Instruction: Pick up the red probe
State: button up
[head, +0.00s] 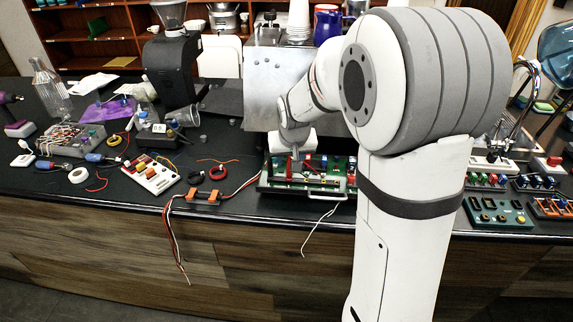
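My arm reaches over the counter and its end, my gripper (294,156), is low over a green circuit board (265,187) at the front edge. A thin upright red piece (289,168), which may be the red probe, shows right by the fingers. The fingers are small and partly lost among the board's parts, so I cannot tell whether they are open or shut on it. My arm hides the right end of the board.
An orange connector (204,197) with red and white wires lies left of the board, its wires hanging over the front edge. A white button board (150,174) lies further left. A metal box (272,85) stands behind. More boards (498,213) lie at right.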

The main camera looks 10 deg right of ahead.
jog(key=p+x, duration=0.2)
jog(key=x, duration=0.5)
jog(key=shift+w+d+f, duration=0.2)
jog(key=shift+w, duration=0.05)
jog(key=shift+c, duration=0.5)
grip_shut()
